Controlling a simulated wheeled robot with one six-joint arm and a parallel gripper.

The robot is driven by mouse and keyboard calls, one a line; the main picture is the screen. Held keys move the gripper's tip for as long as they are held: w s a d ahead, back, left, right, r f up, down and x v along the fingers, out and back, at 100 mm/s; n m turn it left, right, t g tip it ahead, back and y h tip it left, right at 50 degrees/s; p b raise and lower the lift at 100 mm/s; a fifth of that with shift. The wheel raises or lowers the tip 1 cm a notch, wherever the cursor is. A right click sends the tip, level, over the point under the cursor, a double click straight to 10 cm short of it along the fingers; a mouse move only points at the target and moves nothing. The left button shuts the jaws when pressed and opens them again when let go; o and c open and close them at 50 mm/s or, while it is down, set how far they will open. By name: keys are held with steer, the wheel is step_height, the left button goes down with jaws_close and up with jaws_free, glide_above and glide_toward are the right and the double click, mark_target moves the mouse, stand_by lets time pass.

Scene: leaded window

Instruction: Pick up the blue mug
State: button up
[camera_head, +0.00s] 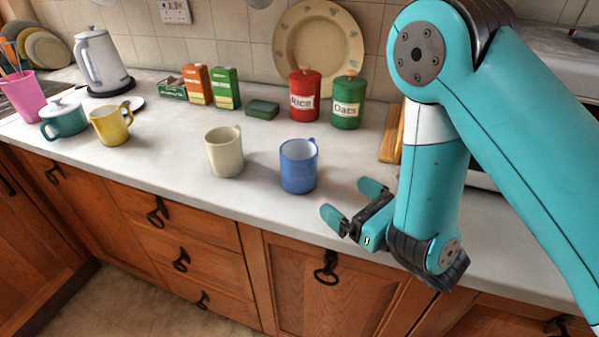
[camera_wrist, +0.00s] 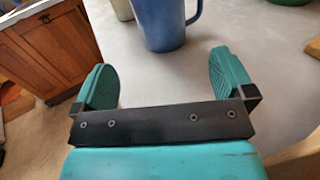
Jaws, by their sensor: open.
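The blue mug (camera_head: 298,168) stands upright on the white worktop (camera_head: 240,200) near its front edge, with its handle at the upper right. My gripper (camera_head: 347,202) is to the right of the mug and apart from it, with its fingers spread and nothing between them. In the wrist view the lower part of the blue mug (camera_wrist: 163,25) shows beyond the fingertips of my gripper (camera_wrist: 170,75); its top is cut off by the frame edge.
A cream mug (camera_head: 224,152) stands just left of the blue mug. A yellow mug (camera_head: 110,124) and teal pot (camera_head: 64,119) are further left. Red (camera_head: 304,95) and green (camera_head: 347,101) canisters stand behind.

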mark_target(311, 170)
steer(key=a+f+b, duration=0.1)
steer(key=b, duration=0.3)
steer(key=shift+w, duration=0.35)
steer(key=shift+w+a+b, duration=0.2)
steer(key=shift+w+b, duration=0.05)
steer(key=shift+b, duration=1)
steer(key=shift+w+a+r+b, duration=0.1)
steer(key=shift+w+r+b, duration=0.15)
steer(key=shift+b, duration=0.75)
steer(key=w+a+p, duration=0.1)
steer(key=w+a+r+p, duration=0.1)
steer(key=p, duration=0.1)
steer(key=shift+w, duration=0.15)
steer(key=shift+w+a+f, duration=0.15)
steer(key=shift+w+a, duration=0.25)
steer(key=shift+w, duration=0.05)
steer(key=p+x, duration=0.4)
steer(key=p, duration=0.1)
steer(key=shift+w+a+r, duration=0.1)
steer(key=shift+r, duration=0.25)
steer(key=shift+w+a+f+p, duration=0.25)
steer(key=shift+w+a+p, duration=0.1)
steer(key=shift+p, duration=0.15)
steer(key=shift+c, duration=0.2)
